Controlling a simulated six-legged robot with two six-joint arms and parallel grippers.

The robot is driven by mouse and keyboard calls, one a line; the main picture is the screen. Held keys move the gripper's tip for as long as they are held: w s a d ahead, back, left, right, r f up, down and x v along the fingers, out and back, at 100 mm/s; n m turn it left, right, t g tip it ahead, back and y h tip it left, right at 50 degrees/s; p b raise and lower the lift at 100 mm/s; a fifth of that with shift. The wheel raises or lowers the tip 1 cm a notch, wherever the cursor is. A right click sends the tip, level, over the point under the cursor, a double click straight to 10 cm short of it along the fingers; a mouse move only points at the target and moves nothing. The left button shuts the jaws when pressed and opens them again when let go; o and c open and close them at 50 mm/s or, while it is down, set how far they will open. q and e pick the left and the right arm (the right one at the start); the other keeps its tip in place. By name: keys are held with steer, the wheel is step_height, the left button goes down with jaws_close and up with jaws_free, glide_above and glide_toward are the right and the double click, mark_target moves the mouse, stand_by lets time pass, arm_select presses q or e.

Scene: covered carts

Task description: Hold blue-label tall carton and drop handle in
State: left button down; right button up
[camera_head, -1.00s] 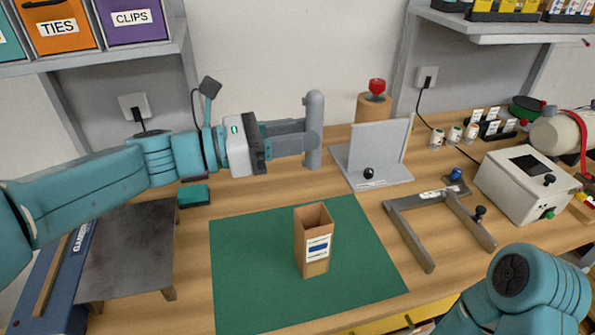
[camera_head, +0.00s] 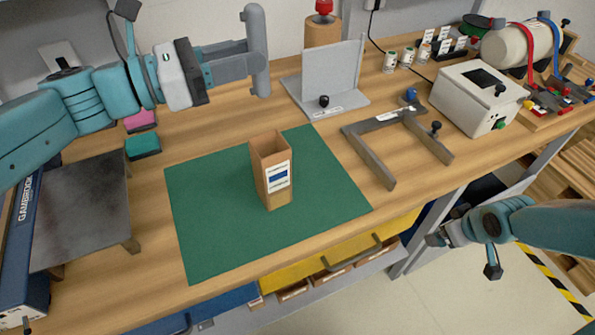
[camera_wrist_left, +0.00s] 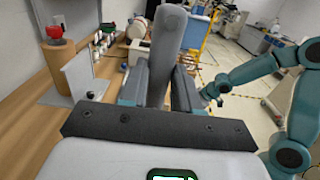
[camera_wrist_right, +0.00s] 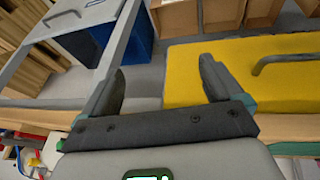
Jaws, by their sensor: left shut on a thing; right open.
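The tall tan carton (camera_head: 263,163) with a blue-striped white label stands upright and open-topped on the green mat (camera_head: 215,235). My left gripper (camera_head: 258,68) is shut on the grey rod-like handle (camera_head: 256,30), holding it upright above the back of the bench, behind the carton. The handle also shows between the fingers in the left wrist view (camera_wrist_left: 168,45). My right gripper (camera_head: 436,238) is off the bench's front edge, right of the carton and well apart from it. In the right wrist view it is open and empty (camera_wrist_right: 162,72), facing the yellow drawer (camera_wrist_right: 240,70).
A grey angled bracket (camera_head: 325,80), a U-shaped frame (camera_head: 375,155) and a white box (camera_head: 478,97) stand right of the mat. A dark metal stand (camera_head: 80,215) and a green block (camera_head: 142,146) are at left. The mat around the carton is clear.

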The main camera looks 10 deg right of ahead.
steer(key=w+r+m+t, duration=0.1)
steer(key=w+r+t, duration=0.2)
steer(key=r, duration=0.4)
steer(key=w+a+r+m, duration=0.1)
steer(key=a+r+m, duration=0.1)
steer(key=a, duration=0.1)
steer(key=w+a+r+m+t+y, duration=0.1)
steer(key=a+m, duration=0.1)
steer(key=a, duration=0.1)
steer(key=w+a+r+m+t, duration=0.1)
steer(key=w+a+r, duration=0.1)
steer(key=a, duration=0.2)
steer(key=shift+w+r+m+y, duration=0.1)
steer(key=shift+r+m+y, duration=0.25)
steer(key=shift+m+y, duration=0.05)
steer(key=w+a+r+m+t+y, duration=0.1)
steer(key=a+r+m+t+y, duration=0.1)
steer(key=a+r+m, duration=0.35)
steer(key=m+y, duration=0.2)
steer(key=m, duration=2)
glide_toward(276, 156)
steer(key=w+f, duration=0.2)
steer(key=shift+t, duration=0.4)
steer(key=x, duration=1.1)
steer(key=shift+s+a+r, duration=0.1)
steer(key=shift+s+a, duration=0.05)
steer(key=shift+a, duration=0.25)
steer(key=shift+c, duration=0.3)
